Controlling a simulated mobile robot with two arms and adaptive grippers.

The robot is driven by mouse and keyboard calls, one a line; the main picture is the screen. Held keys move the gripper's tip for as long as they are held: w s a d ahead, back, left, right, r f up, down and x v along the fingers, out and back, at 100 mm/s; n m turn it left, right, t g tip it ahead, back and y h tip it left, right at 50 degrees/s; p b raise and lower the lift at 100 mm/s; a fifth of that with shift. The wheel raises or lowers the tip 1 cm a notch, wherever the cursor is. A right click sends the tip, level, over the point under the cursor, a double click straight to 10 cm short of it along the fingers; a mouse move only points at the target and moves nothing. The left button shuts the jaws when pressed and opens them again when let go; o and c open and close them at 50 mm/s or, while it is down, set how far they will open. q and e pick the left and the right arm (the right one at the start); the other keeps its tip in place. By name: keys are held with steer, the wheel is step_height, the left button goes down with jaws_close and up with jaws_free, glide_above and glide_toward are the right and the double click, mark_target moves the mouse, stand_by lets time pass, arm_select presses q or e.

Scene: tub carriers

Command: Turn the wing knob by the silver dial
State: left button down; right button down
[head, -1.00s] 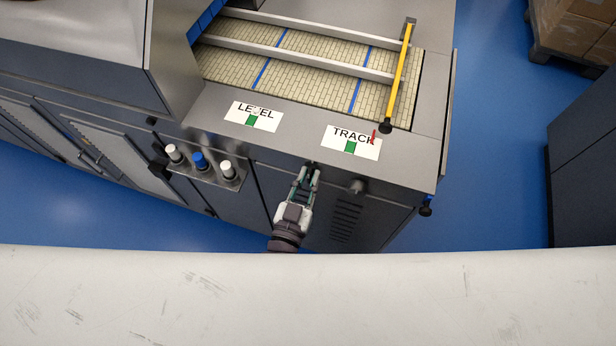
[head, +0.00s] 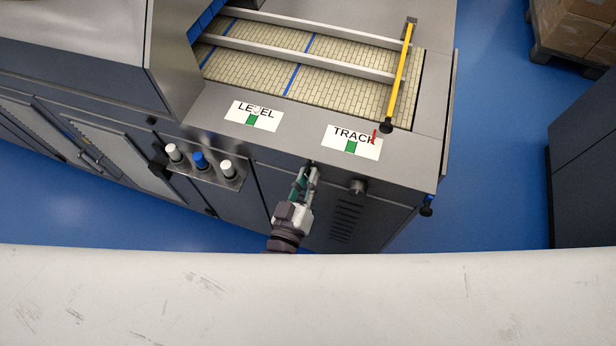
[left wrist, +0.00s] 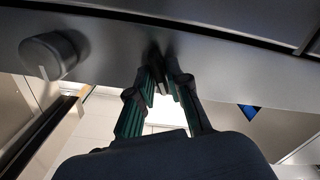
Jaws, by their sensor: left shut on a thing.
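My left gripper (head: 308,174) is at the front panel of the machine, below and left of the TRACK label (head: 350,142). It is shut on the small dark wing knob (left wrist: 156,54), most of which the fingertips hide. In the left wrist view the gripper's (left wrist: 166,76) fingers meet at the knob against the grey panel. The silver dial (head: 357,187) sticks out of the panel just right of the gripper. It also shows at the upper left of the left wrist view (left wrist: 48,56). My right gripper is not in view.
A bracket with two white knobs and a blue knob (head: 199,162) is left of the gripper. The LEVEL label (head: 253,116) lies on the top ledge. Behind is a belt (head: 330,80) with blue stripes and a yellow bar (head: 399,75). Blue floor (head: 490,180) is clear at right.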

arm_select(q)
steer(key=n+b, duration=0.1)
steer(key=n, duration=0.3)
steer(key=n+b, duration=0.1)
steer(key=n, duration=0.3)
steer(key=n+b, duration=0.1)
steer(key=n, duration=0.3)
steer(key=shift+a+f+n, duration=0.1)
steer(key=shift+f+n, duration=0.2)
steer(key=shift+n, duration=0.1)
stand_by(0.3)
steer(key=c, duration=1.2)
jaws_free()
steer(key=v, duration=1.2)
steer(key=shift+r, duration=0.1)
